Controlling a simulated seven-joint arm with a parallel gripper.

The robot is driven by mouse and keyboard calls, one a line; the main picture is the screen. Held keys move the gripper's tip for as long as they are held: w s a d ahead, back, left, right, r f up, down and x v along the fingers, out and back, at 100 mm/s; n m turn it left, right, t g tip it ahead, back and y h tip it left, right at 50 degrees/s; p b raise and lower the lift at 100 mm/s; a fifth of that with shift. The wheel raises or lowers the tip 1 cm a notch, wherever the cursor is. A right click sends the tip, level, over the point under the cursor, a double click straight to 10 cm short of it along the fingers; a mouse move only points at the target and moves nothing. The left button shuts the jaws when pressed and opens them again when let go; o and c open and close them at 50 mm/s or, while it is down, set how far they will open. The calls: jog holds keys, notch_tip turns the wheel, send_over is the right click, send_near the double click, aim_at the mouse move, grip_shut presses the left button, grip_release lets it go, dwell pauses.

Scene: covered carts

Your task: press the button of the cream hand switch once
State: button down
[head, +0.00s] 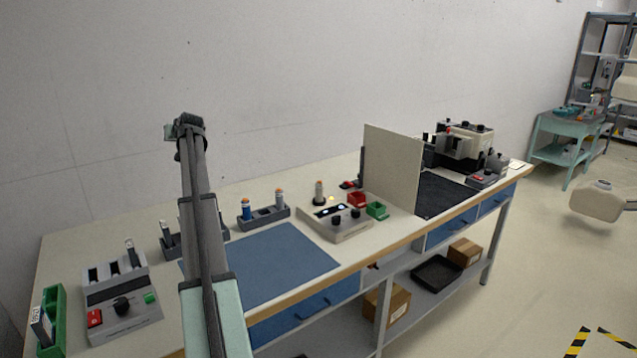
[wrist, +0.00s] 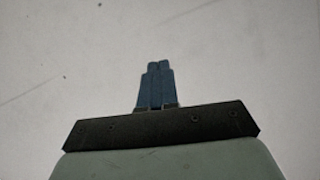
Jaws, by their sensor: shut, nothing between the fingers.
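In the head view my arm rises on the left, well apart from the cream switch.
Red (head: 357,199) and green (head: 377,210) bins and an upright cream panel (head: 392,168) stand to the right. A blue mat (head: 285,262) lies clear in front.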

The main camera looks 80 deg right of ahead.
jog(key=s+d+f+m+g, duration=0.1)
jog(key=s+d, duration=0.2)
jog(key=s, duration=0.4)
jog(key=s+d+f+m, duration=0.1)
jog(key=s+d, duration=0.2)
jog(key=s, duration=0.3)
jog(key=m+g+y, duration=0.2)
jog(key=m+y, duration=0.1)
jog(key=m, duration=0.1)
send_over(321, 183)
notch_tip(321, 183, down, 2)
jog(key=shift+s+f, duration=0.1)
jog(key=shift+f, duration=0.15)
jog(key=shift+f, duration=0.15)
jog(key=shift+f, duration=4.25)
jog(key=shift+f, duration=0.15)
jog(key=shift+f, duration=0.25)
